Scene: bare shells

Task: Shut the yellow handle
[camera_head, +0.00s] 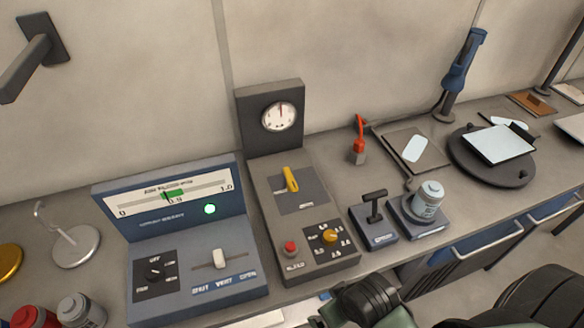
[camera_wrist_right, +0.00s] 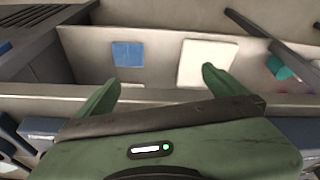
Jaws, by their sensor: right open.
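The yellow handle (camera_head: 290,179) is a short lever on a dark square plate on the upper face of a grey control box (camera_head: 262,205). It points up toward the gauge, leaning slightly left. My right gripper (camera_wrist_right: 158,85) is green, with its two fingers wide apart and nothing between them. In the head view only part of my right wrist and green gripper body (camera_head: 365,303) shows at the bottom edge, in front of the counter and well below the handle. The handle is not seen in the right wrist view. My left gripper is not in view.
The box also carries a round gauge (camera_head: 279,116), a red button (camera_head: 290,248) and a yellow knob (camera_head: 330,236).

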